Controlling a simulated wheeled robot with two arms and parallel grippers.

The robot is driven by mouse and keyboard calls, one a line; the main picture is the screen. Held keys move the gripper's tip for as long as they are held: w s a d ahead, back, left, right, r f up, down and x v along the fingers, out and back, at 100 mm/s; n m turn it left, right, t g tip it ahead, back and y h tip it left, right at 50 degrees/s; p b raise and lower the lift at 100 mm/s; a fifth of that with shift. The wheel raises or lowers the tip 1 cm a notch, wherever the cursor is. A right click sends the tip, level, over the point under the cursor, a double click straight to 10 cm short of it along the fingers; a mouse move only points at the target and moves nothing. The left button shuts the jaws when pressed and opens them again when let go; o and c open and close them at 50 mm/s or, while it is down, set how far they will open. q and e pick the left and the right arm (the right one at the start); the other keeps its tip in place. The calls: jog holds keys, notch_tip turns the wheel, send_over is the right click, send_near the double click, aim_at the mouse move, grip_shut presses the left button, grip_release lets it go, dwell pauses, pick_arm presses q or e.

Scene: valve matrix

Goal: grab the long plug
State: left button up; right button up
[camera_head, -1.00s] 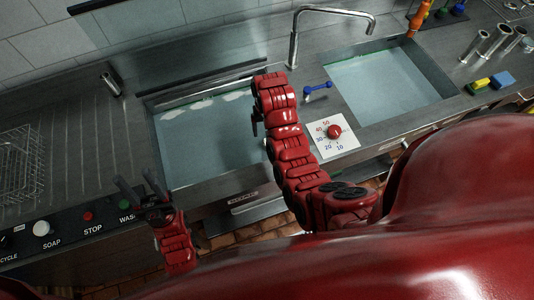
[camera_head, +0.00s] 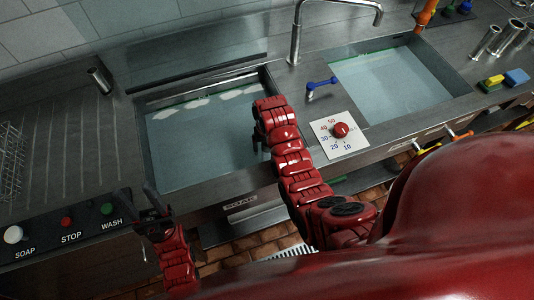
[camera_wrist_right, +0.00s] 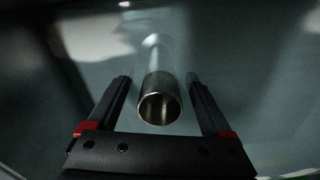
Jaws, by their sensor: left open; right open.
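An upright hollow metal tube (camera_wrist_right: 160,100), which looks like the long plug, shows in the right wrist view with its open end toward the camera. My right gripper (camera_wrist_right: 160,85) is open, with one black finger on each side of the tube and gaps visible. In the head view my right arm reaches over the left sink (camera_head: 185,135); its fingers and the tube are mostly hidden behind the arm. My left gripper (camera_head: 148,202) is open and empty near the counter's front edge, left of that sink.
A short metal cylinder (camera_head: 99,80) stands on the left counter. A faucet (camera_head: 296,35), blue handle (camera_head: 322,84) and red dial (camera_head: 340,130) lie between the sinks. Several metal tubes (camera_head: 489,40) stand at the right. A wire rack (camera_head: 10,165) is far left.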

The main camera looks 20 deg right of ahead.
jog(key=shift+f, duration=1)
grip_shut()
